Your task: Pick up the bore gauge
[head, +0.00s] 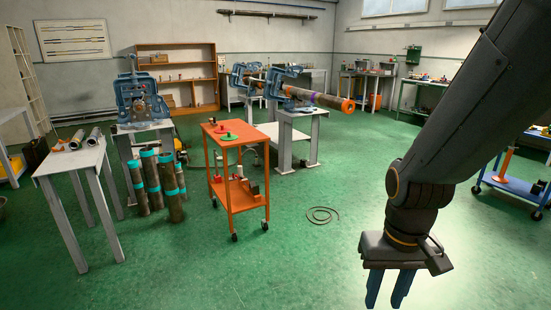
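My gripper (386,295) hangs at the bottom right of the head view, pointing down over the green floor. Its two blue fingers are apart with bare floor showing between them, and the tips are close to the picture's lower edge. I cannot make out the bore gauge with certainty. The orange cart (240,195) left of my gripper carries a green round item (228,137) and a red item (219,128) on top. Small red, white and dark items stand on its lower shelf, too small to name.
A grey table (78,160) with metal pipes stands at left, beside upright pipes (172,190) with teal bands. Blue vises (140,97) stand behind; one holds a long pipe (325,101). A blue cart (515,187) is at right. A hose coil (322,215) lies on open floor.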

